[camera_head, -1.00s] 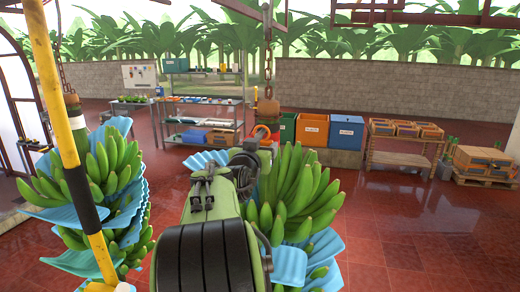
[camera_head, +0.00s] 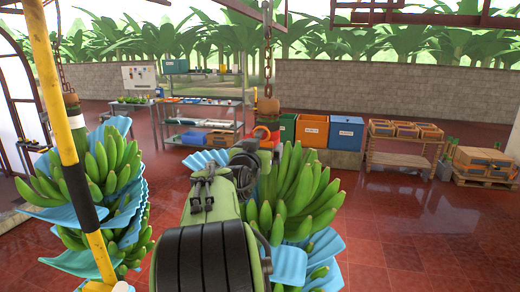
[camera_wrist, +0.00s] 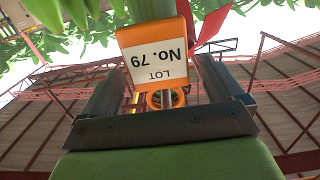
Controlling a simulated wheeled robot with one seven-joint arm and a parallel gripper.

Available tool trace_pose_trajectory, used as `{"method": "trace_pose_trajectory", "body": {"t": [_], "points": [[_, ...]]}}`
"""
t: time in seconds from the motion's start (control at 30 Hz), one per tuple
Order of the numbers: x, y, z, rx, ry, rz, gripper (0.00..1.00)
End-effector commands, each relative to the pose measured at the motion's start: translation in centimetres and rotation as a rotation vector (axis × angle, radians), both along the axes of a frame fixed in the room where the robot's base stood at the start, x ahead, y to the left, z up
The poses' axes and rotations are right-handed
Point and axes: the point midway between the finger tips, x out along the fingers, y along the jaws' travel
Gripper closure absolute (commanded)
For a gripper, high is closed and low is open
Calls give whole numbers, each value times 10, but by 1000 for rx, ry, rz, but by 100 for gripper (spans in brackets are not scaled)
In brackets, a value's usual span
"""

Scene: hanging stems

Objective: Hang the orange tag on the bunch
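The orange tag (camera_wrist: 157,52) with a white label reading "LOT No. 79" fills the middle of the wrist view, its print upside down in the picture. An orange ring (camera_wrist: 165,98) shows by the tag's lower edge there. My gripper (camera_wrist: 160,72) has its fingers on either side of the tag, spaced about its width; whether they press on its edges I cannot tell. In the head view my gripper (camera_head: 262,150) is beside the upper end of the right banana bunch (camera_head: 300,195), mostly hidden by my arm. Whether the ring is around the stem cannot be seen.
Another bunch (camera_head: 110,165) with blue sheets hangs at left, behind a slanted yellow pole (camera_head: 52,90). A chain (camera_head: 268,60) carries the right bunch. A red strip (camera_wrist: 212,30) is close beside the tag.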

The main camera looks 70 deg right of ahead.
Motion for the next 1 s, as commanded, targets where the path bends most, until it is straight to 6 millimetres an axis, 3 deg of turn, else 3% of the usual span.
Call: {"method": "trace_pose_trajectory", "body": {"t": [0.23,0.33,0.8,1.0], "points": [[0,2,0,0,-1,1,6],[-1,13,0,0,-3,3,6],[-21,135,2,-2,-3,6,6],[-25,155,5,0,0,1,6]]}}
